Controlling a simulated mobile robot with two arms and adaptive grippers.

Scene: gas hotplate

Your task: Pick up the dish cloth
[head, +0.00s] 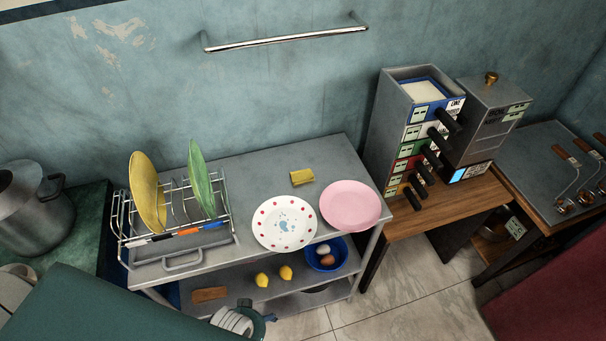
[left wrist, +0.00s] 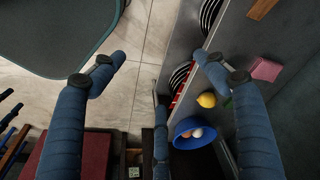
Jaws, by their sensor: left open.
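My left gripper (head: 262,322) shows partly at the bottom of the head view, low in front of the table and well away from the yellow cloth. In the left wrist view its blue fingers (left wrist: 160,75) are spread with nothing between them. That view shows the lower shelf, where a pink folded piece (left wrist: 266,70) lies; I cannot tell what it is. My right gripper is not in view.
A wire rack (head: 175,215) with yellow and green plates stands on the table's left. Lemons (head: 285,272) and a blue bowl (head: 326,254) of eggs sit on the lower shelf. A drawer tower (head: 415,130) stands right. A wall rail (head: 285,40) hangs above. Tiled floor (head: 400,275) is clear.

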